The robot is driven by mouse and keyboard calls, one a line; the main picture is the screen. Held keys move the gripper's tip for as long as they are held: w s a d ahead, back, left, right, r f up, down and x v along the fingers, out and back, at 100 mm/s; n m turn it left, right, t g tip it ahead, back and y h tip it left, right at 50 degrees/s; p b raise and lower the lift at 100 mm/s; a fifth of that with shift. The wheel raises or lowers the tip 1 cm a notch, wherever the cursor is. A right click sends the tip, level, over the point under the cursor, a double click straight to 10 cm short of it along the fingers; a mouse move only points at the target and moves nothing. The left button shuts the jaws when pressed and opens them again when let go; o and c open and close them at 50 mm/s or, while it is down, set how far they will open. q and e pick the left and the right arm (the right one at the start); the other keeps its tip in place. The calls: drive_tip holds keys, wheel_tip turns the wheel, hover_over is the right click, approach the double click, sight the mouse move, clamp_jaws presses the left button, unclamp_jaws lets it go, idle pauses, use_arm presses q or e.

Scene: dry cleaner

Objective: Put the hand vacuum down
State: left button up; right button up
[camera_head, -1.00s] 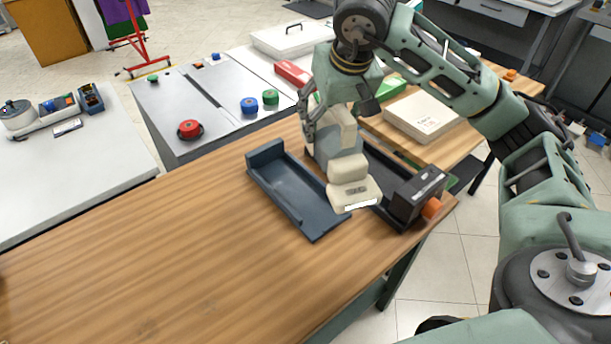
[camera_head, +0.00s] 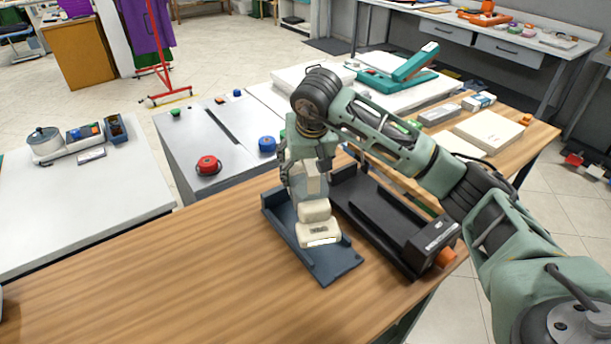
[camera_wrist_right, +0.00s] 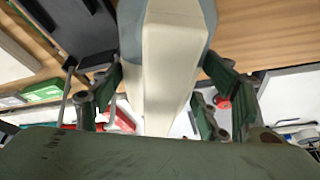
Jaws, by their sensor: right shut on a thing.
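The cream and grey hand vacuum (camera_head: 317,230) hangs below my right gripper (camera_head: 308,168), over the dark blue-grey tray (camera_head: 336,268) on the wooden table. I cannot tell whether it touches the tray. In the right wrist view the vacuum (camera_wrist_right: 172,60) fills the middle, and the green fingers of the right gripper (camera_wrist_right: 160,100) are closed on its two sides. The gripper hides part of the vacuum's upper end. My left gripper is in neither view.
A black long holder (camera_head: 395,222) with an orange knob (camera_head: 446,257) lies just right of the tray. Behind stands a grey-topped counter (camera_head: 190,130) with a red (camera_head: 208,165) and a blue spool-like item (camera_head: 267,145). The wooden table (camera_head: 200,270) is clear at left and front.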

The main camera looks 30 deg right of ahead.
sight(305, 178)
wheel_tip(305, 178, down, 3)
drive_tip(key=shift+f+p, duration=0.1)
drive_tip(key=shift+p, duration=0.4)
drive_tip(key=shift+f, duration=0.2)
drive_tip(key=shift+f, duration=0.15)
drive_tip(key=o, duration=1.3)
drive_tip(key=shift+f, duration=0.1)
